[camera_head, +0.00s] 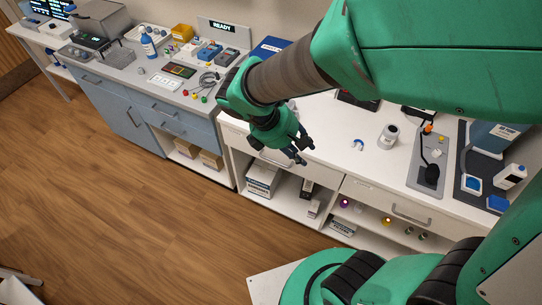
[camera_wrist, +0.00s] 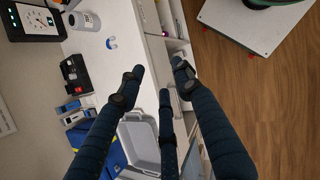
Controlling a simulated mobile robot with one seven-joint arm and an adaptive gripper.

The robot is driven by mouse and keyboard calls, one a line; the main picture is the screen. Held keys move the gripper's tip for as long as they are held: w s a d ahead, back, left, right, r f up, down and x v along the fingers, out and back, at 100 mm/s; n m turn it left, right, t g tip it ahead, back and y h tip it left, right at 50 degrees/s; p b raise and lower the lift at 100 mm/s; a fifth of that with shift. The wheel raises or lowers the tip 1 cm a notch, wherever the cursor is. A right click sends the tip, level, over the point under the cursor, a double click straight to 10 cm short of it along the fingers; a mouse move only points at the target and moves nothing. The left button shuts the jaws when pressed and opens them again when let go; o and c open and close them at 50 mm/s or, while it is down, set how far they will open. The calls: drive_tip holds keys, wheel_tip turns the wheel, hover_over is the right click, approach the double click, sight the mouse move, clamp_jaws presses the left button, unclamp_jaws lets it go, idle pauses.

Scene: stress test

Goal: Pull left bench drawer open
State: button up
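The white bench (camera_head: 350,165) has a left drawer front (camera_head: 322,176) under its worktop, and it looks shut. My gripper (camera_head: 301,151) is in front of the bench's left part, at about worktop-edge height, and hides part of this drawer and its handle. The gap between gripper and drawer is hard to judge. The three dark fingers (camera_wrist: 158,80) are spread with nothing between them in the wrist view. The bench edge and drawer front run behind the fingers there. The right drawer (camera_head: 385,202), with a grey bar handle (camera_head: 410,216), is shut.
Open shelves below hold boxes (camera_head: 263,178) and small items. A white bottle (camera_head: 388,136) and a blue-and-white horseshoe-shaped piece (camera_head: 357,144) stand on the worktop. A grey tray (camera_wrist: 143,135) is near my fingers. A blue cabinet (camera_head: 130,110) adjoins at left. The wooden floor in front is clear.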

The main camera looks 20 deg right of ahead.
drive_tip(key=w+a+f+n+t+h+p, duration=0.1)
drive_tip(key=w+a+f+n+t, duration=0.1)
drive_tip(key=f+n, duration=0.7)
drive_tip(key=w+a+f+n+t+h+p, duration=0.2)
drive_tip(key=a+f+n+t, duration=0.3)
drive_tip(key=f+n, duration=0.5)
drive_tip(key=w+a+f+n+t+h+p, duration=0.1)
drive_tip(key=w+a+f+n+t+p, duration=0.1)
drive_tip(key=f+n, duration=0.8)
drive_tip(key=w+a+n+t, duration=0.1)
drive_tip(key=a+n+t, duration=0.1)
drive_tip(key=shift+w+a+n+h, duration=0.2)
drive_tip(key=shift+a+n+h, duration=0.1)
drive_tip(key=shift+h, duration=0.1)
drive_tip(key=shift+d, duration=0.1)
drive_tip(key=b+x, duration=0.2)
drive_tip(key=x, duration=1.1)
drive_tip(key=shift+w+d, duration=0.2)
drive_tip(key=shift+w, duration=0.15)
drive_tip(key=shift+r, duration=0.1)
clamp_jaws()
